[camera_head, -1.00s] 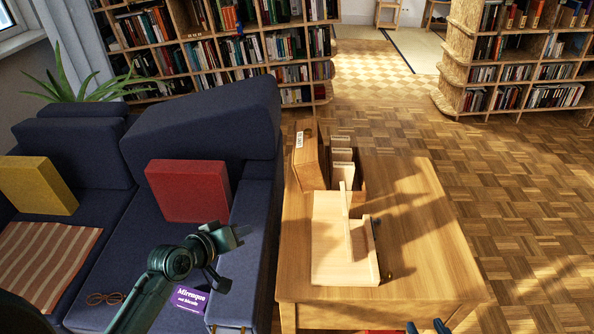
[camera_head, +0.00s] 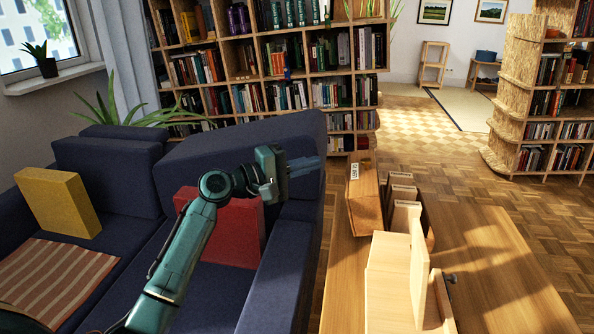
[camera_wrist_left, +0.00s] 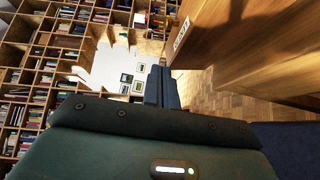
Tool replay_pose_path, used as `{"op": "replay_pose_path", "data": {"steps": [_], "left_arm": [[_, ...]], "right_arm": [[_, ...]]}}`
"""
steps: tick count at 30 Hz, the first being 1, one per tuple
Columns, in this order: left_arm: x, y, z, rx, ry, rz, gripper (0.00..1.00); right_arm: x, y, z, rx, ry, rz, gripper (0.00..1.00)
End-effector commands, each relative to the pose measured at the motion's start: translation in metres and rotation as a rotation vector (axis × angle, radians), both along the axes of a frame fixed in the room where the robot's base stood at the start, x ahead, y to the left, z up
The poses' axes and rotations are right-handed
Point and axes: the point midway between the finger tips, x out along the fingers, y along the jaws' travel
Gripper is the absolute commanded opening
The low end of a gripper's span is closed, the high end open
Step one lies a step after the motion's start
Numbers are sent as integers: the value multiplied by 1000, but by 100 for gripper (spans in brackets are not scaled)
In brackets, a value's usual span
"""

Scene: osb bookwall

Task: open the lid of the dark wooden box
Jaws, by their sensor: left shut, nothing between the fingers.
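The brown wooden box (camera_head: 363,205), with a white label, stands at the far left end of the wooden table. It also shows large at the upper right of the left wrist view (camera_wrist_left: 240,45). I cannot tell how its lid stands. My left gripper (camera_head: 318,166) is shut and empty, pointing right, above the sofa's arm and left of the box in the picture. Its fingers (camera_wrist_left: 162,86) point toward the far shelves in the left wrist view, apart from the box in the picture. My right gripper is out of view.
Pale wooden boards (camera_head: 395,268) stand on the table (camera_head: 490,255) just in front of the box. A blue sofa (camera_head: 285,275) with a red cushion (camera_head: 240,235) is close on the left. Bookshelves (camera_head: 270,60) stand behind. The table's right side is clear.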

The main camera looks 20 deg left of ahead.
Motion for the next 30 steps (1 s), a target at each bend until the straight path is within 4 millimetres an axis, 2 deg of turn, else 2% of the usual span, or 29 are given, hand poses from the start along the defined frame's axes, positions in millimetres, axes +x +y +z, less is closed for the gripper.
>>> {"op": "replay_pose_path", "data": {"steps": [6,13,18,27,30], "left_arm": [[36,-32,1,-1,-1,-1,0],[37,-64,2,1,1,-1,0],[37,-71,2,2,-1,2,0],[37,-72,2,3,0,2,0],[37,-73,5,11,2,1,0]], "right_arm": [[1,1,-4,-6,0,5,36],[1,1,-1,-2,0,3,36],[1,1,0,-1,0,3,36],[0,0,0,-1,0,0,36],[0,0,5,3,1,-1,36]]}}
